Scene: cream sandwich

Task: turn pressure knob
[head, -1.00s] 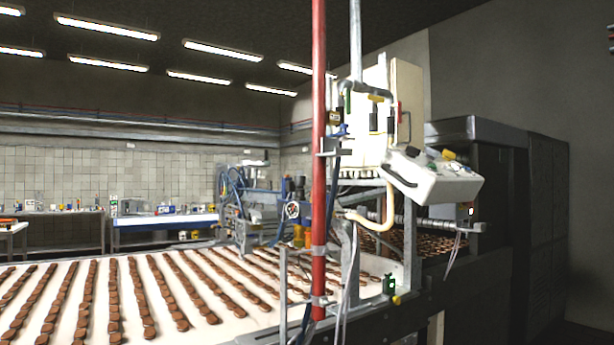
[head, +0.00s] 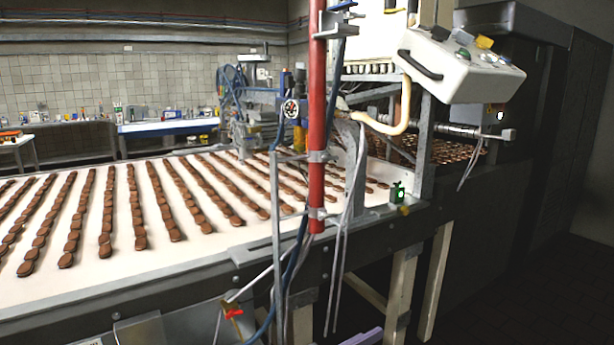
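A round pressure gauge (head: 291,108) with a white dial sits left of the red vertical pipe (head: 316,125), above the conveyor. Small blue and yellow fittings (head: 303,132) stand close beside the gauge. A blue part shows by the pipe at the top edge (head: 343,5), partly cut off. A red-handled valve (head: 233,313) hangs below the belt's near edge. I cannot tell for sure which of these parts is the pressure knob. Neither of my grippers is in view.
The white conveyor belt (head: 160,262) carries rows of brown biscuits. A white control box (head: 460,68) with buttons juts out at the right. Hoses and cables hang around the pipe. Metal legs (head: 405,285) stand under the frame. The dark floor (head: 500,290) at the right looks clear.

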